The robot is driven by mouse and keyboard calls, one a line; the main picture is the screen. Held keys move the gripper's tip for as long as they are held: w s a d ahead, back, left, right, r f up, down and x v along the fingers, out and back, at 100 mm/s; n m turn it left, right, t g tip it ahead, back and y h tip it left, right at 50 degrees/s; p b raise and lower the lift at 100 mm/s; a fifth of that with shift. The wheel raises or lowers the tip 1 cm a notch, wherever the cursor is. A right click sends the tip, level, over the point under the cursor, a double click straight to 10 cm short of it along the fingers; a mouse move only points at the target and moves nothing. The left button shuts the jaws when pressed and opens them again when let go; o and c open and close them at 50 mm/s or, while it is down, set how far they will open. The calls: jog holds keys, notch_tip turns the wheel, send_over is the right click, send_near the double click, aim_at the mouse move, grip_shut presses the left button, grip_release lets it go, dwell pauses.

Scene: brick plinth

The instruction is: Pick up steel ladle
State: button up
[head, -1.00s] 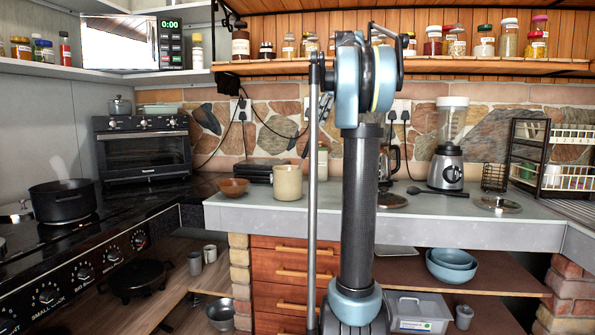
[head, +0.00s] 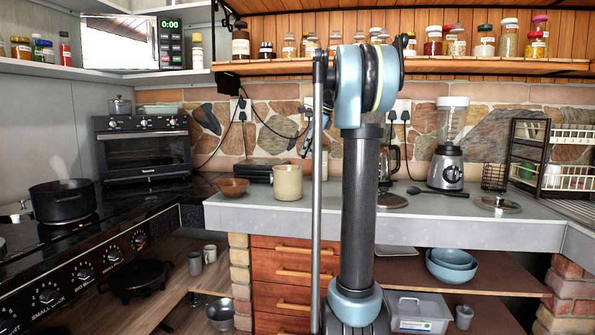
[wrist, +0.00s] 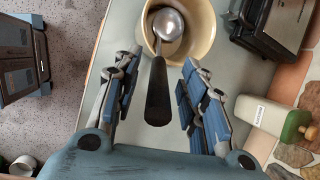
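The steel ladle (wrist: 167,24) shows in the wrist view. Its round metal bowl is over or in the cream pot (wrist: 200,42), and its black handle (wrist: 157,98) points toward my gripper. My gripper (wrist: 161,62) is open, with one finger on each side of the handle and a visible gap on both sides. In the head view the cream pot (head: 287,182) stands on the counter. There my arm hides most of the gripper, and I cannot make out the ladle clearly.
A brown bowl (head: 233,187) and a black appliance (head: 263,169) stand close to the pot. A bottle with a green cap (wrist: 272,118) is right of my gripper in the wrist view. A blender (head: 448,150) and black spoon (head: 437,191) are further right. A shelf (head: 480,66) runs above.

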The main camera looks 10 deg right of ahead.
jog(key=shift+x, duration=1.45)
grip_shut()
jog(key=shift+r, duration=0.1)
